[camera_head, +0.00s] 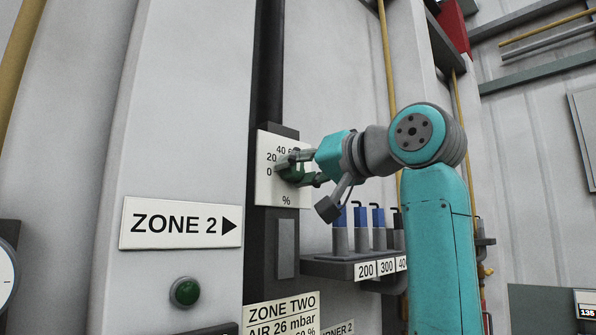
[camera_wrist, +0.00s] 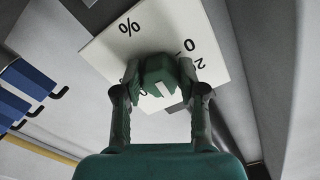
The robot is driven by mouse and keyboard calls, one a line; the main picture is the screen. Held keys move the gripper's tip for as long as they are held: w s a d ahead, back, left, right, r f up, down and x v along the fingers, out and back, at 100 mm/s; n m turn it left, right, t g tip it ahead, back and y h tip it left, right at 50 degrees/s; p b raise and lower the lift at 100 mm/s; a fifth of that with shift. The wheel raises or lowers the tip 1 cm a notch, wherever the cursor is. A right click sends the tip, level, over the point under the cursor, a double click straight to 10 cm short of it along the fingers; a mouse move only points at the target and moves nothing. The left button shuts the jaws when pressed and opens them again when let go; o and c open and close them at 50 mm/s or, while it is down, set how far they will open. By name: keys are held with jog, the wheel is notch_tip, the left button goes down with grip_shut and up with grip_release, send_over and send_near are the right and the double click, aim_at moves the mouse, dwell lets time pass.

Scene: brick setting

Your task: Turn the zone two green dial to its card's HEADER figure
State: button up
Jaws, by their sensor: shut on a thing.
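The green dial (camera_head: 291,174) is on a white scale plate (camera_head: 263,190) marked 0, 20, 40 and %. The higher figures are hidden behind my gripper. My gripper (camera_head: 297,168) is shut on the dial. In the wrist view the dial (camera_wrist: 160,72) sits between my two fingers (camera_wrist: 159,92), and a white mark shows on its face. I cannot tell exactly which figure the mark meets. The zone two card (camera_head: 278,312) below reads "ZONE TWO" and "AIR 26 mbar". Its lower line is cut off at the frame edge, and no HEADER figure is readable.
A ZONE 2 sign (camera_head: 180,223) with a right-pointing arrow is at left, above a green button (camera_head: 185,292). Below my forearm, a shelf (camera_head: 330,268) holds blue-topped items with hooks, labelled 200, 300 and a cut-off figure. A yellow pipe (camera_head: 388,70) runs down behind my arm.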

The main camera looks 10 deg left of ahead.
jog(key=shift+m, duration=1.2)
jog(key=o, duration=1.1)
jog(key=shift+o, duration=0.2)
jog(key=v, duration=1.2)
